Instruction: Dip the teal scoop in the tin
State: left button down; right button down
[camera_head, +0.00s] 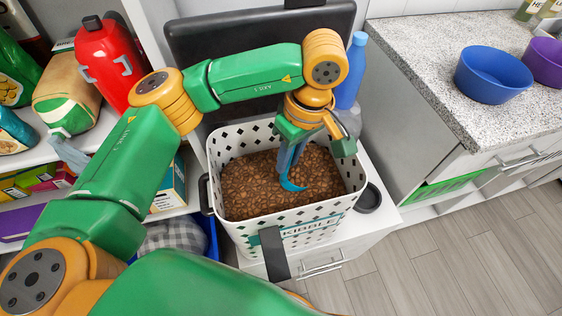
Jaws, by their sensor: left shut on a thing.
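The tin is a white container with diamond-shaped holes (290,230), marked KIBBLE and filled with brown kibble (250,185). It stands on a white cabinet. My left gripper (293,150) points down over the right half of the container, shut on the teal scoop (291,184). The scoop hangs down inside the rim, its curved end at the kibble. I cannot tell whether that end touches the kibble or is just above it. The gripper partly hides the scoop's upper part. My right gripper is not in view.
A dark raised panel (255,45) stands behind the container, with a blue bottle (352,72) at its right. A speckled counter at right bears a blue bowl (493,75) and a purple bowl (545,62). Shelves at left hold a red container (105,60) and bags.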

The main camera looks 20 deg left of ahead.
pick_arm(q)
notch_tip(320, 180, up, 5)
jog(key=p, duration=0.3)
jog(key=shift+s+a+f, duration=0.1)
notch_tip(320, 180, up, 8)
jog(key=p, duration=0.7)
jog(key=s+a+r+t+h+b, duration=0.3)
jog(key=s+a+t+b, duration=0.1)
jog(key=b, duration=0.5)
jog(key=shift+s+a+r+h, duration=0.15)
jog(key=shift+s+a+h, duration=0.3)
jog(key=shift+s, duration=0.35)
